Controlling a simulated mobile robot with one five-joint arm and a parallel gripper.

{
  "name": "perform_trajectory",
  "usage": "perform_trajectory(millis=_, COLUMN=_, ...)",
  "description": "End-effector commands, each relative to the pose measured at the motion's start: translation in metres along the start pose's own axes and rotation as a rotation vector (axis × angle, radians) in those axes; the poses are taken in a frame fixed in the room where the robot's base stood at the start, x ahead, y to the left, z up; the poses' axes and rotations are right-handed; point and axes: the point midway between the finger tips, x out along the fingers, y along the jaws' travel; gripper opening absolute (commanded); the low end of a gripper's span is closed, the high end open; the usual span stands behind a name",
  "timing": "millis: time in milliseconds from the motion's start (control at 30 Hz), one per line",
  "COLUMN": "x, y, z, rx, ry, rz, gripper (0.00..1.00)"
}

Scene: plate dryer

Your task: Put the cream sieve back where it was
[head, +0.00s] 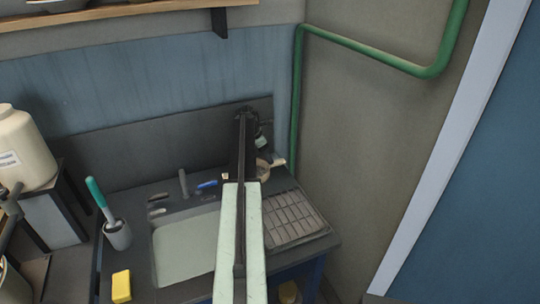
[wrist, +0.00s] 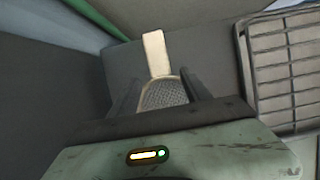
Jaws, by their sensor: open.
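The cream sieve (wrist: 154,52) shows in the wrist view with its pale flat handle pointing away and its grey mesh bowl (wrist: 163,94) nearer. It appears to rest on the dark counter. My gripper (wrist: 156,82) is open, with one dark finger on each side of the mesh bowl. Whether either finger touches the rim cannot be told; the near part of the bowl is hidden by my gripper body. In the head view the sieve (head: 278,162) is small at the back of the counter, just below my gripper (head: 262,148), and partly hidden by my arm.
A dish rack (head: 293,217) stands right of the sieve; its grid (wrist: 290,60) is close in the wrist view. The sink (head: 185,248) lies left, with a blue item (head: 207,184) behind it. A yellow sponge (head: 121,286) and brush holder (head: 117,235) are farther left.

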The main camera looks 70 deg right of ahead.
Motion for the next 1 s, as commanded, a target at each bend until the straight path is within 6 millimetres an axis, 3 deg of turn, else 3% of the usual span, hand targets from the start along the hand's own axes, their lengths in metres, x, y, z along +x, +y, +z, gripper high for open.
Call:
perform_trajectory(millis=33, x=-0.025, y=0.0, z=0.004, rx=-0.001, ry=0.0, rz=0.0, gripper=0.56)
perform_trajectory(millis=233, x=-0.056, y=0.0, z=0.003, rx=-0.001, ry=0.0, rz=0.0, gripper=0.56)
perform_trajectory(millis=1000, x=-0.057, y=0.0, z=-0.001, rx=-0.001, ry=0.0, rz=0.001, gripper=0.56)
